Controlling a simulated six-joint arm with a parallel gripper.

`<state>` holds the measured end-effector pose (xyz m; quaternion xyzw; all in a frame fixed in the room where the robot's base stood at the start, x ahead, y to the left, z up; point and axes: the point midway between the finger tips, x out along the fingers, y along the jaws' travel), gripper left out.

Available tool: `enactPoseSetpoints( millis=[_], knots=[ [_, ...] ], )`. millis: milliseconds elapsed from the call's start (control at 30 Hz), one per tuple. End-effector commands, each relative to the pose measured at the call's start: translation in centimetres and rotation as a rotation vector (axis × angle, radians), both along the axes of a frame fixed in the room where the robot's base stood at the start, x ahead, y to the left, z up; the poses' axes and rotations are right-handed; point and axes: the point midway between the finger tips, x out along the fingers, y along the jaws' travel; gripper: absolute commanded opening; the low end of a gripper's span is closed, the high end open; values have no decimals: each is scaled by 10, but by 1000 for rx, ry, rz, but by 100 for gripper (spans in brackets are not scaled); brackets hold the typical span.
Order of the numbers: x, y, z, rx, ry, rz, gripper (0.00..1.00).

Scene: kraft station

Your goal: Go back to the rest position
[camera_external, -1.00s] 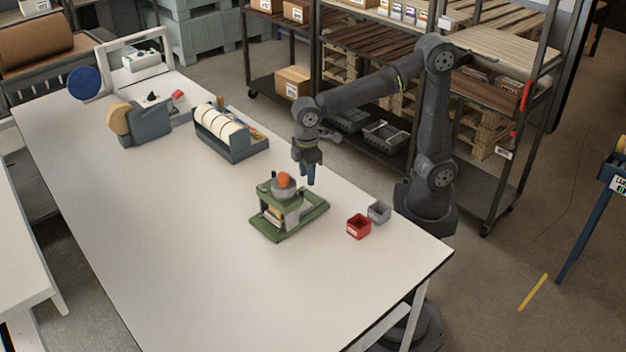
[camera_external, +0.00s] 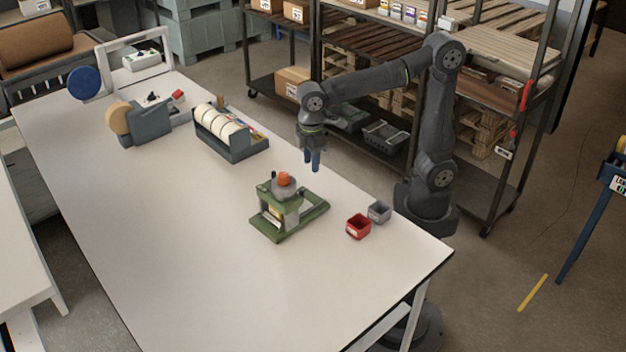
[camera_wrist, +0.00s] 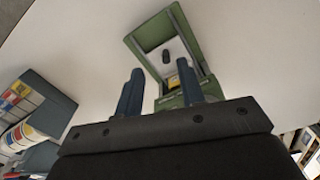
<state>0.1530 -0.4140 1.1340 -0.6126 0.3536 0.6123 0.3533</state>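My gripper (camera_external: 313,161) hangs in the air above the white table, behind and to the right of a green device with an orange knob (camera_external: 286,207). Its two blue fingers point down, stand apart and hold nothing. In the wrist view, the fingers of my gripper (camera_wrist: 157,95) are spread. The green frame of the device (camera_wrist: 178,28) shows beyond them, and I see clear space between the fingers. The device stands upright on the table, apart from my gripper.
A red bin (camera_external: 358,227) and a grey bin (camera_external: 379,212) stand at the right table edge. A label roll holder (camera_external: 232,135) and a tape dispenser (camera_external: 146,124) stand farther back on the white table (camera_external: 200,240). Its front half is clear. Shelves stand behind my arm.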

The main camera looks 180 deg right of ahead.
Motion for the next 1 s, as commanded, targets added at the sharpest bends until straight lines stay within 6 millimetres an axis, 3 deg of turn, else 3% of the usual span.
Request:
enactPoseSetpoints(
  millis=[300, 1000],
  knots=[
    [0, 0, 65, -3, -1, 0, 36],
    [-10, 5, -79, 5, 2, -196, 36]
  ],
)
